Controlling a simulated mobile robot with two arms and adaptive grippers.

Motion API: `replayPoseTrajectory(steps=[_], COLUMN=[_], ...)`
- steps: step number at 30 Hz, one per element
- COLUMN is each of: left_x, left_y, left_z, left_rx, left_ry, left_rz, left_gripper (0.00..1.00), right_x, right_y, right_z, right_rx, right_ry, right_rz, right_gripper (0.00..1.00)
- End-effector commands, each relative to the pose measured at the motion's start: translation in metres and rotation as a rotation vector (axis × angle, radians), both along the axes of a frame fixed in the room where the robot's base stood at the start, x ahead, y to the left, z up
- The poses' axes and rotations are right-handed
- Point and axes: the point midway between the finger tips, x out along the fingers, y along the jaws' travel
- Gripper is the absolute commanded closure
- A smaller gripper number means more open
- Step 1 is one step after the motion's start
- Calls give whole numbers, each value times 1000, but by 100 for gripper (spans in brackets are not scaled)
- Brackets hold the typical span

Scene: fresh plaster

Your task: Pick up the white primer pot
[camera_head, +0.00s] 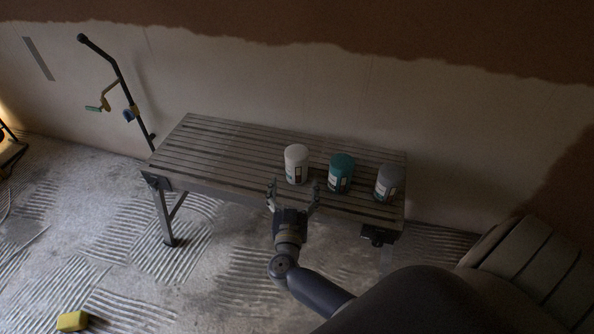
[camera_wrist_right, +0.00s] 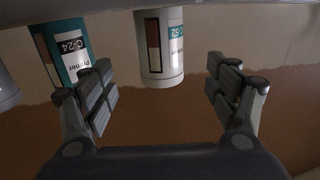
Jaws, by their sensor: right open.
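The white primer pot (camera_head: 296,162) stands upright on the slatted bench (camera_head: 215,150), leftmost of three pots. In the right wrist view the white pot (camera_wrist_right: 162,48) shows upside down, ahead of the jaws and between them in the picture. My right gripper (camera_head: 293,188) is open and empty at the bench's front edge, just in front of the white pot. No contact with the pot shows. My left gripper is not in view.
A teal pot (camera_head: 341,174) stands close to the right of the white one, and a grey pot (camera_head: 388,184) farther right. The bench's left part is bare. A yellow sponge-like block (camera_head: 72,321) lies on the floor. A black pole (camera_head: 118,72) leans on the wall.

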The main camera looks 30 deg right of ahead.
Motion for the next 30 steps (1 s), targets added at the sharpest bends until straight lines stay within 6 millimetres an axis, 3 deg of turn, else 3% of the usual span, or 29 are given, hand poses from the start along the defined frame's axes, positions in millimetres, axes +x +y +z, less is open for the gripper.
replayPoseTrajectory(steps=[6, 16, 23, 30], left_x=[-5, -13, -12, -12], left_y=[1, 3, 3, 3], left_z=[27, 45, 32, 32], left_rx=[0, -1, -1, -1], left_ry=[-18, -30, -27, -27], left_rz=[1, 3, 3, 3], left_gripper=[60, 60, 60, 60], right_x=[27, 51, 74, 77], right_y=[-22, -41, -59, -61], right_z=[-1, -1, 0, 1], right_rx=[-2, -2, -2, 0], right_ry=[-1, -3, -1, 0], right_rz=[-1, 0, 1, 1], right_gripper=[19, 19, 19, 19])
